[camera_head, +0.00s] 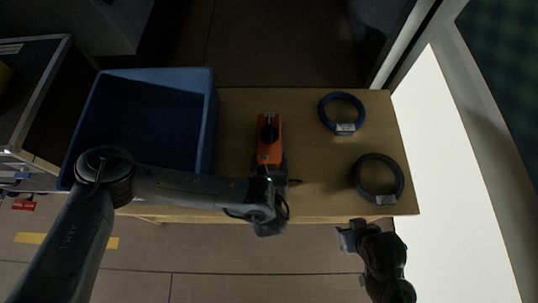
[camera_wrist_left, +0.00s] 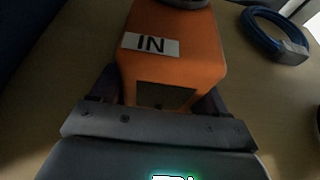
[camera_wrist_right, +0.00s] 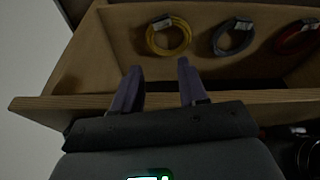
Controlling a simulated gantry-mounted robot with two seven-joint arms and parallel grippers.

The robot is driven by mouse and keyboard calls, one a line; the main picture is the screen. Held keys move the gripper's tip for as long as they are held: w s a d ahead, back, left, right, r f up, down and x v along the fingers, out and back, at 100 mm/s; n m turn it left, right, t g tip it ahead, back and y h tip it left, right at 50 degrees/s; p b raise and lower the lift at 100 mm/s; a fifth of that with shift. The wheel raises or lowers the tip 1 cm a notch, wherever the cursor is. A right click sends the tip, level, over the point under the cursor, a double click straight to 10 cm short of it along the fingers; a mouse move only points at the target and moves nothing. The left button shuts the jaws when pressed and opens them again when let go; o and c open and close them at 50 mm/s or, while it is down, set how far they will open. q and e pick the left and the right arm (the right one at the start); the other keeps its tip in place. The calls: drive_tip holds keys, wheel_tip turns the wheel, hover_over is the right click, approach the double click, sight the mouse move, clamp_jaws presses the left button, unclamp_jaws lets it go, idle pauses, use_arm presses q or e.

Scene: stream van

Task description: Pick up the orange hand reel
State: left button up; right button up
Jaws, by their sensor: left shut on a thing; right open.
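The orange hand reel (camera_head: 269,142) is on the wooden worktop, with a dark round part on its upper side. In the left wrist view the orange reel (camera_wrist_left: 177,55) fills the space between the fingers and shows a white label reading "IN". My left gripper (camera_head: 268,172) is shut on the near end of the reel, one finger on each side (camera_wrist_left: 160,100). Whether the reel touches the top or is slightly raised, I cannot tell. My right gripper (camera_head: 352,236) is open and empty off the front edge; in its own view its fingers (camera_wrist_right: 158,88) stand apart.
A blue bin (camera_head: 210,110) stands left of the reel. A blue cable coil (camera_head: 342,112) and a black coil (camera_head: 377,180) lie on the worktop (camera_head: 310,165) at right. Below, the right wrist view shows a yellow coil (camera_wrist_right: 168,36), a grey coil (camera_wrist_right: 232,37) and a red coil (camera_wrist_right: 297,38).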

sight(271, 161)
use_arm(q)
drive_tip(key=shift+w+r+p, duration=0.1)
drive_tip(key=shift+r+p, duration=0.4)
drive_tip(key=shift+r, duration=0.35)
drive_tip(key=r+p, duration=0.3)
drive_tip(key=shift+d+r, duration=0.15)
drive_tip(key=shift+d, duration=0.05)
drive_tip(key=s+d+r+p, duration=0.6)
drive_tip(key=d, duration=0.3)
drive_tip(key=shift+d, duration=0.35)
drive_tip(key=shift+a, duration=0.1)
drive_tip(key=shift+w+a+b, duration=0.25)
drive_tip(key=shift+w+a, duration=0.6)
drive_tip(key=shift+a, duration=0.8)
drive_tip(key=shift+w+a+b, duration=0.25)
drive_tip(key=shift+w+a, duration=0.6)
drive_tip(key=shift+a, duration=0.85)
drive_tip(key=shift+w+a+b, duration=0.25)
drive_tip(key=shift+w+a, duration=0.6)
drive_tip(key=shift+a, duration=0.8)
